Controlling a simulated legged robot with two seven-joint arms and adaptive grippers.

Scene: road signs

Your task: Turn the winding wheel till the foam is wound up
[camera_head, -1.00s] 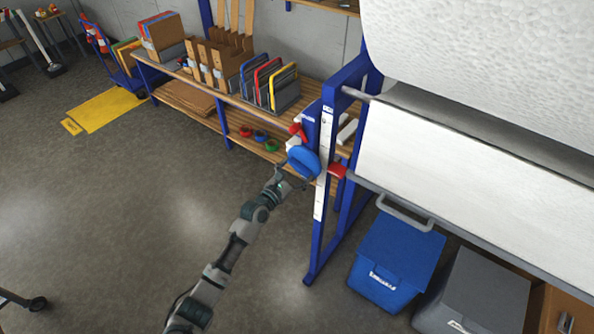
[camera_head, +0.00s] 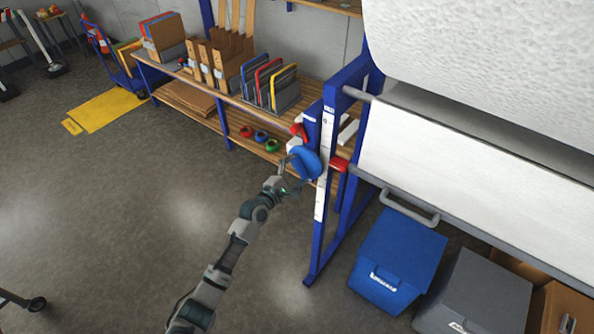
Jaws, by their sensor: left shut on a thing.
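The blue winding wheel (camera_head: 306,162) sits on the left side of the blue foam stand (camera_head: 328,118). My left gripper (camera_head: 289,166) is at the left rim of the wheel and shut on it; the fingertips are partly hidden by the wheel. The white foam (camera_head: 470,155) hangs as a wide sheet across the stand, below a large textured white roll (camera_head: 490,45) at the top right. A grey bar (camera_head: 385,187) runs along the lower edge of the sheet. My right gripper does not show.
A blue bin (camera_head: 398,255) and a grey bin (camera_head: 475,292) stand under the foam. A wooden bench (camera_head: 215,92) with folders, cartons and tape rolls runs behind the wheel.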

